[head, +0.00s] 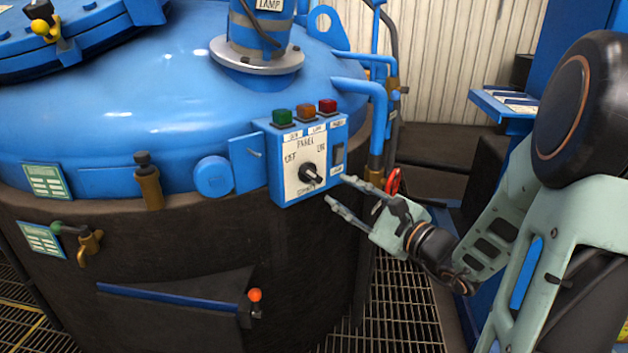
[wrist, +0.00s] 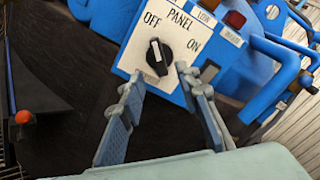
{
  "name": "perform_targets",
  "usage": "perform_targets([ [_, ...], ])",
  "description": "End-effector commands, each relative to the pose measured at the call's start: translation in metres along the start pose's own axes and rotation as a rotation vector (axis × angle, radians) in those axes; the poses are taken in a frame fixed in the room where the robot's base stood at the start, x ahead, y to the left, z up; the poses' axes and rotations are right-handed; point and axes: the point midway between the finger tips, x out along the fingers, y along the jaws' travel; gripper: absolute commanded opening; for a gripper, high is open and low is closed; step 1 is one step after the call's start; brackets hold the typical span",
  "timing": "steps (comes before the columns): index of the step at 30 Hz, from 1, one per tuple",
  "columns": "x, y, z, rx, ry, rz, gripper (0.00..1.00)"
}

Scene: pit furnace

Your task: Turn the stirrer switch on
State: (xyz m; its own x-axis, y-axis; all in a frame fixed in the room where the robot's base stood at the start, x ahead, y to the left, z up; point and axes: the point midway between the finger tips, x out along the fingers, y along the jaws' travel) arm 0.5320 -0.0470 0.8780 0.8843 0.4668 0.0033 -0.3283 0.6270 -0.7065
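The control panel (head: 294,190) is a blue box with a white face on the side of the blue furnace lid. A black rotary knob (head: 312,173) sits on it between OFF and ON marks; the small label below it is hard to read. In the wrist view the knob (wrist: 159,57) has a white mark and stands between OFF at left and ON at right. My gripper (head: 336,188) is open and empty, just right of and below the knob, with a gap showing. In the wrist view its fingers (wrist: 160,74) point at the panel, below the knob, one toward each side.
Green (head: 282,117), orange (head: 305,111) and red (head: 327,106) buttons top the panel. A small dark rocker switch (head: 338,154) is right of the knob. A red valve wheel (head: 393,181) and blue pipes (head: 379,110) stand close to my gripper. An orange-tipped lever (head: 254,297) is below left.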

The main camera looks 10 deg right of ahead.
Motion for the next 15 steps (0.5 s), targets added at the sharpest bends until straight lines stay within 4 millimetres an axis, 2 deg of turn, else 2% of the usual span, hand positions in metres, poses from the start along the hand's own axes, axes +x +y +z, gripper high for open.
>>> perform_targets([
  [9,0.061,0.003,-0.001,-0.001,-0.003,0.004,0.3],
  [15,0.086,0.003,0.0,-0.001,-0.001,0.005,0.3],
])
